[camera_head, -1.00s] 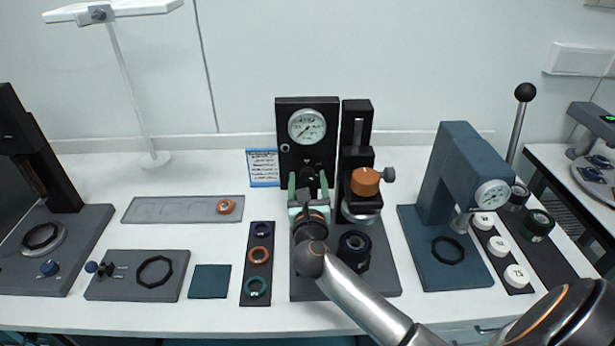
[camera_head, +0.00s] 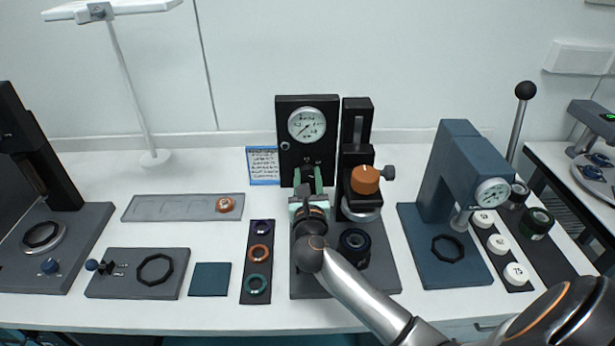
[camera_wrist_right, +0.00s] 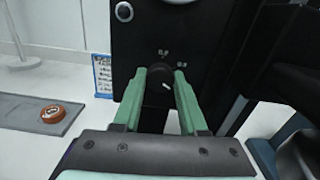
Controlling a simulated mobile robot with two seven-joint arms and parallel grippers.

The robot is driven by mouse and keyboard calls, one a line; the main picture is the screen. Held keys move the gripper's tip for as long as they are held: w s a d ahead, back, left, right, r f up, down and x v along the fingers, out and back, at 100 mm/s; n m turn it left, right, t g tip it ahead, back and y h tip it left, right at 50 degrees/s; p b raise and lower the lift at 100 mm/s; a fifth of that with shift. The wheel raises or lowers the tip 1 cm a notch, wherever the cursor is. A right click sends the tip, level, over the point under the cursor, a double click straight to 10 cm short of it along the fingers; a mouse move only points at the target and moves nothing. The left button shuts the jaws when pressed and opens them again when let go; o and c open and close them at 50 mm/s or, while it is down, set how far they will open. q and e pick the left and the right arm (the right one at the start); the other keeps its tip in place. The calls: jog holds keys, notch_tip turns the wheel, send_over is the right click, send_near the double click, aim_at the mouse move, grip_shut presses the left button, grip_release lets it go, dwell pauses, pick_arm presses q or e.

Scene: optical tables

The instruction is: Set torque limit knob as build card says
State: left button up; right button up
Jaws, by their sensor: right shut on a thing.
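The torque limit knob (camera_wrist_right: 160,84) is a small black dial with a white pointer mark, low on the black panel (camera_wrist_right: 218,50) under the round gauge (camera_head: 307,125). In the right wrist view its pointer slants toward the lower right. White scale labels sit above and to the right of it; they are too small to read surely. My right gripper (camera_wrist_right: 162,88) has its green fingers on both sides of the knob, shut on it. It also shows in the head view (camera_head: 308,182), where it hides the knob. The build card (camera_head: 263,165) stands left of the panel; its text is unreadable. My left gripper is not in view.
An orange knob (camera_head: 365,180) on a black column stands just right of the panel. A blue press (camera_head: 462,165) with its own gauge is further right. A grey tray (camera_head: 170,209) and a dark strip with coloured rings (camera_head: 247,292) lie to the left.

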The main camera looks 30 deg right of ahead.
jog(key=shift+n, duration=0.4)
grip_shut()
jog(key=n, duration=1.1)
jog(key=shift+n, duration=0.4)
jog(key=n, duration=0.5)
jog(key=shift+f, duration=0.1)
jog(key=n, duration=0.6)
jog(key=shift+n, duration=0.3)
jog(key=o, duration=1.1)
grip_release()
